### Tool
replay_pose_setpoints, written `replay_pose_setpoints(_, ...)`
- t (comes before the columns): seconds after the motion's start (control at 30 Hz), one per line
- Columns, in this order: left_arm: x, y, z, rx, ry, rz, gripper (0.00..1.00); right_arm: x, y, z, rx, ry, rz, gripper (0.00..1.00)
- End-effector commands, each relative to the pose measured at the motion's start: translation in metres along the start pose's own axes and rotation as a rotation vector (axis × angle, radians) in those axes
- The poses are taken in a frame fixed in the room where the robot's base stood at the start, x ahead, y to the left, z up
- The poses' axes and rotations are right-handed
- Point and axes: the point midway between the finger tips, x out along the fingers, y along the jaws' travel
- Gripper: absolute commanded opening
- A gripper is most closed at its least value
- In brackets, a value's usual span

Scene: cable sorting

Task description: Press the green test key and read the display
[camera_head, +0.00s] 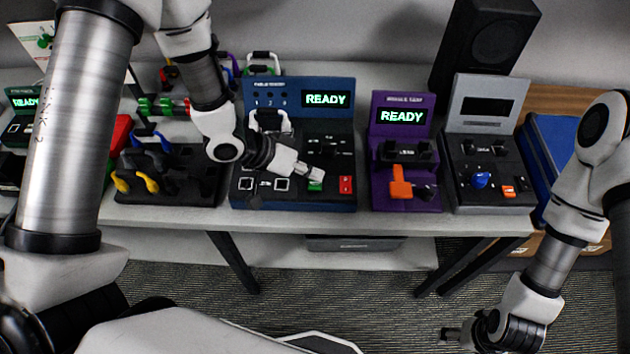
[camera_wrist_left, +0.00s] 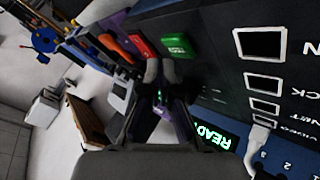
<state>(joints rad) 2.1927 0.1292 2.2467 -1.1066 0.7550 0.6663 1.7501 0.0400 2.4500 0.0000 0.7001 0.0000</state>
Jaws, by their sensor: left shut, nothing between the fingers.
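The blue tester (camera_head: 298,85) stands on the table with its lit display (camera_head: 326,99) reading READY in green. Its green test key (camera_head: 315,187) is on the front of the panel, left of a red key (camera_head: 346,184). My left gripper (camera_head: 312,174) is shut and empty just above the green key, partly covering it. In the left wrist view the fingertips (camera_wrist_left: 159,68) are close to the green key (camera_wrist_left: 177,45); I cannot tell whether they touch it. My right gripper (camera_head: 450,335) hangs low at the bottom right, away from the table, its opening unclear.
A purple tester (camera_head: 403,100) with a READY display and an orange part (camera_head: 400,182) stands to the right. Beyond it is a grey-topped device (camera_head: 487,103) with a dark screen. A black rack (camera_head: 168,190) with coloured cable ends is at the left. A speaker (camera_head: 485,45) stands behind.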

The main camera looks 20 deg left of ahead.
Motion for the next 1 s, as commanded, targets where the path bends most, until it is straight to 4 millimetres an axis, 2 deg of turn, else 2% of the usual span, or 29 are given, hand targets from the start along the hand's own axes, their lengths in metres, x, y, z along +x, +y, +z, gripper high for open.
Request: replay_pose_setpoints(1.0,0.0057,-0.004,0.0042,0.001,0.0,0.001,0.0,0.001,0.0,0.0001,0.0,0.0,0.0,0.75)
